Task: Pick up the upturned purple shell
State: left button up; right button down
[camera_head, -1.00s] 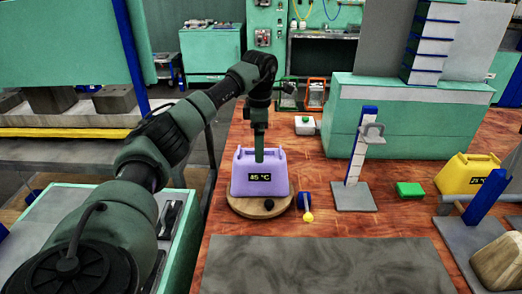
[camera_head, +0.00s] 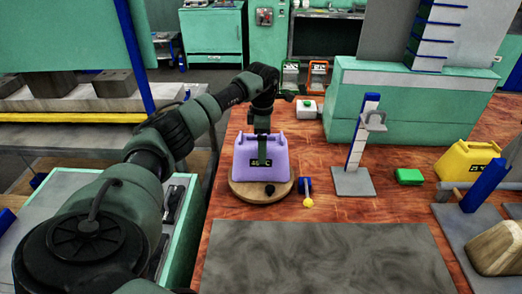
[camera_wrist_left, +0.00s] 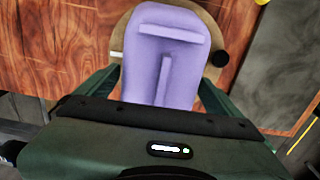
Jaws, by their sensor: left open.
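The purple shell (camera_head: 246,154) stands on a round wooden base (camera_head: 238,190) with a dark knob, near the left edge of the red-brown table. A small dark temperature display is on its front. My left gripper (camera_head: 264,155) reaches down over it from above, and a finger hides part of the display. In the left wrist view the shell (camera_wrist_left: 172,60) lies between the two spread fingers of the left gripper (camera_wrist_left: 160,80). The gripper is open, and whether either finger touches the shell cannot be told. My right gripper is not in view.
A stand with a blue-and-white post (camera_head: 356,150), a green block (camera_head: 409,177) and a yellow case (camera_head: 466,164) are farther right. A grey mat (camera_head: 320,255) covers the front.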

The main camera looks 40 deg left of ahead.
pick_arm(q)
jog(key=c, duration=1.7)
jog(key=shift+c, duration=0.7)
jog(key=shift+r, duration=0.15)
